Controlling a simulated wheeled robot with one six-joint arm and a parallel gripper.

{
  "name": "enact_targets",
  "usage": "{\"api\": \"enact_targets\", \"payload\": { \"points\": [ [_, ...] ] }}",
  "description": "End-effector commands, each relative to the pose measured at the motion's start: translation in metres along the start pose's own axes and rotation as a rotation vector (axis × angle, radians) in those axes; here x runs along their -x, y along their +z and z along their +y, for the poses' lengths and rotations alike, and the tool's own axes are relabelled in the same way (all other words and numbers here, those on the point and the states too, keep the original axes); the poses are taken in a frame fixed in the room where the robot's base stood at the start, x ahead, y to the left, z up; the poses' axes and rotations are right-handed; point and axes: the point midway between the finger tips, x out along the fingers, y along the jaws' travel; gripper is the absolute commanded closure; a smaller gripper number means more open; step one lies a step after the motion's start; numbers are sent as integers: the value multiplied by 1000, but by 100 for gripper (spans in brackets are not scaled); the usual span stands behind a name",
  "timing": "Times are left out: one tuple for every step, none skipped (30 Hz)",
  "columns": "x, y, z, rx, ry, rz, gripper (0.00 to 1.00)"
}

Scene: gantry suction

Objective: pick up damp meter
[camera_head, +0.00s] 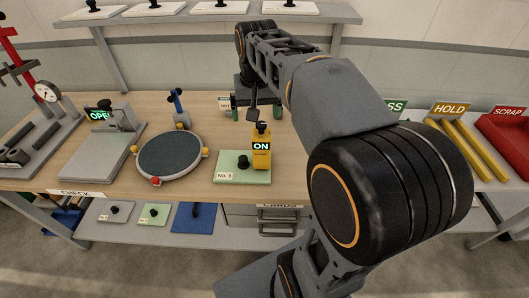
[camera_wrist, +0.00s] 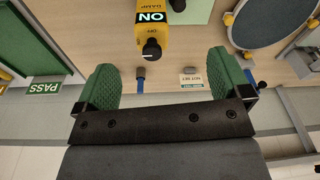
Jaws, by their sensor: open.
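The damp meter (camera_head: 262,158) is a yellow upright block with a black knob on top and a white-on-dark "ON" label. It stands at the right edge of a pale green plate (camera_head: 229,174) marked "No. 3" on the workbench. In the wrist view the meter (camera_wrist: 153,28) shows at the top centre, with "DAMP" lettering and its knob toward me. My gripper (camera_head: 256,114) is behind the meter in the head view, apart from it. Its two green fingers are spread wide with nothing between them, as the wrist view also shows (camera_wrist: 163,78).
A round grey turntable (camera_head: 169,155) and an "OPEN" stand (camera_head: 95,150) are left of the meter. Yellow HOLD rails (camera_head: 461,148) and a red SCRAP bin (camera_head: 508,140) are at right. A "NOT SET" card (camera_wrist: 191,81) lies near my fingers. A shelf (camera_head: 330,15) hangs behind.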

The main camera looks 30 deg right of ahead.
Motion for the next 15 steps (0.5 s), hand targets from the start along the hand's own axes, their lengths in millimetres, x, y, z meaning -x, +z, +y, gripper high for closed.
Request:
{"api": "enact_targets", "payload": {
  "points": [
    [-2,-15,5,-39,7,-25,4],
    [0,-22,7,-60,11,-39,4],
    [1,-30,11,-86,16,-57,4],
    [2,-36,13,-104,18,-67,4],
    [3,-41,15,-119,21,-77,4],
    [3,-47,18,-137,24,-90,4],
    [4,-50,20,-149,27,-97,4],
    [3,-53,21,-159,29,-105,4],
    [2,-56,22,-169,30,-111,4],
    [-1,-57,23,-175,32,-116,4],
    [-4,-58,24,-179,32,-119,4],
    [-9,-58,25,-183,33,-123,4],
    [-14,-58,25,-186,34,-125,4],
    [-19,-58,25,-187,34,-126,4],
    [-26,-56,25,-187,34,-126,4]
  ]
}}
